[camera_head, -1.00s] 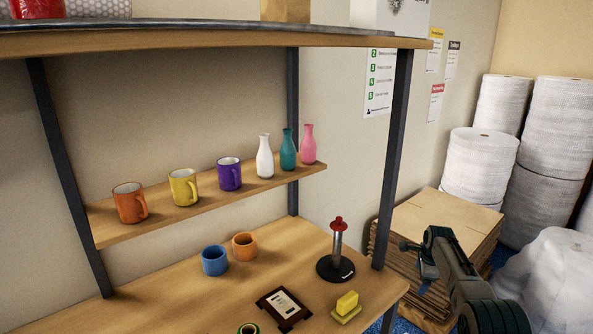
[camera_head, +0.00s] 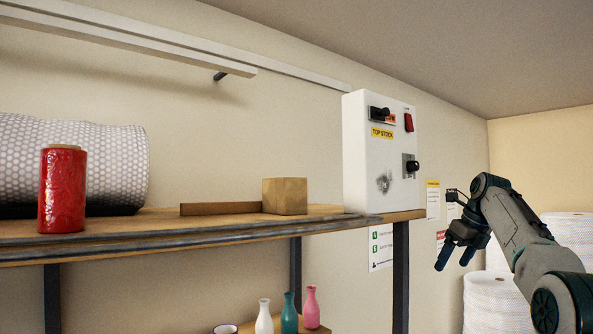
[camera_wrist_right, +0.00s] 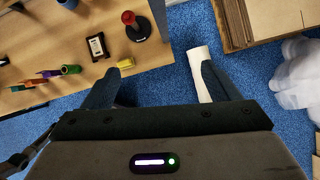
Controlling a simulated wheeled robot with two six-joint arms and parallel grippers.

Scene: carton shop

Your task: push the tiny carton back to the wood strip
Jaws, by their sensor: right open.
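The tiny carton (camera_head: 285,196) is a small brown cube on the top shelf (camera_head: 150,243), between the white box and the red roll. The wood strip (camera_head: 221,209) is a thin brown bar lying on the shelf to the left of the carton, partly behind it. I cannot tell whether they touch. My right gripper (camera_head: 455,264) is open and empty, to the right of the shelf end, apart from the carton and below its height in the picture. Its open fingers also show in the right wrist view (camera_wrist_right: 165,80), above the floor. My left gripper is not in view.
A white switch box (camera_head: 375,155) stands on the shelf's right end, between carton and gripper. Bottles (camera_head: 290,315) are on a lower shelf. A metal lip (camera_head: 180,232) runs along the front edge.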

